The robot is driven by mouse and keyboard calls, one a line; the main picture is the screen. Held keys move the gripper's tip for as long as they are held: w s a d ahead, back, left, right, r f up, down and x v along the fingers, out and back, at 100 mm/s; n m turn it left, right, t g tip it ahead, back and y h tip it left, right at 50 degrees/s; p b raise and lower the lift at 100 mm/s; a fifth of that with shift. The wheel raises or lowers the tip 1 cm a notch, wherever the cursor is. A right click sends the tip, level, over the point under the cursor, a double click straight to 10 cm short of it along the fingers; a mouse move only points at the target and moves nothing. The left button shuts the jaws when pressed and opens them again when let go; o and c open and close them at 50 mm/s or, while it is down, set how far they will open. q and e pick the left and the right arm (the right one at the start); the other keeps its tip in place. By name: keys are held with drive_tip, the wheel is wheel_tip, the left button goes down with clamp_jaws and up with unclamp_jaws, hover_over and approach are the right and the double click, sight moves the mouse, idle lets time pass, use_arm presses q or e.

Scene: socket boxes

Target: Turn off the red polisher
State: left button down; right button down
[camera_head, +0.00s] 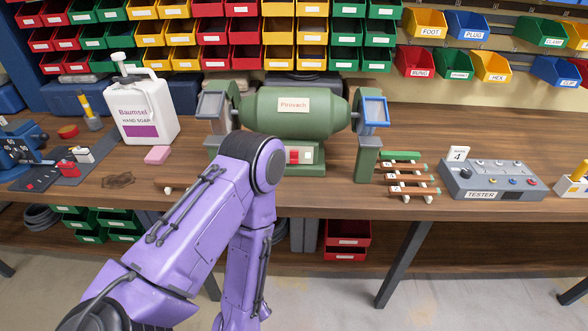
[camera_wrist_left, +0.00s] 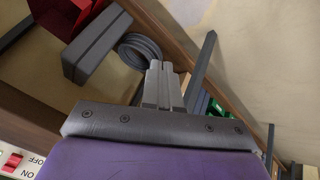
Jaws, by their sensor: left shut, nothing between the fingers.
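A green bench machine labelled "Pirovach" (camera_head: 290,112) stands at the back middle of the workbench. No red-bodied polisher shows. A red and white switch (camera_head: 299,156) is on its base front, just right of my purple arm. A red switch with ON and OFF marks (camera_wrist_left: 13,161) shows at the lower left of the left wrist view. My left gripper (camera_wrist_left: 160,66) is shut and empty, its fingertips away from the switch. It does not show in the head view, where my arm bends down in front of the bench. My right gripper is out of view.
A soap bottle (camera_head: 146,112), pink block (camera_head: 157,155) and panel (camera_head: 68,170) stand left of the machine. A grey tester (camera_head: 490,180) stands at the right. Red bins (camera_head: 347,238) sit under the bench. A coil (camera_wrist_left: 140,50) lies beyond my fingers.

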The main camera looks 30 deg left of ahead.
use_arm(q)
drive_tip(key=w+r+n+t+y, duration=0.2)
drive_tip(key=w+r+n+t, duration=0.1)
drive_tip(key=w+r+n, duration=0.6)
drive_tip(key=w+a+r+n+t+y, duration=0.1)
drive_tip(key=w+r+n+t+y, duration=0.2)
drive_tip(key=w+r+n, duration=0.7)
wheel_tip(320, 180, up, 6)
drive_tip(key=n+t+p, duration=0.1)
drive_tip(key=n, duration=0.9)
drive_tip(key=shift+t, duration=0.3)
drive_tip(key=shift+w+a, duration=0.1)
drive_tip(key=shift+w, duration=0.05)
drive_tip(key=p, duration=0.4)
approach(294, 157)
drive_tip(key=w+f, duration=0.1)
drive_tip(key=w+a+f, duration=0.1)
drive_tip(key=w, duration=0.1)
drive_tip(key=w+a+f, duration=0.1)
drive_tip(key=shift+w+a, duration=0.15)
drive_tip(key=shift+w, duration=0.2)
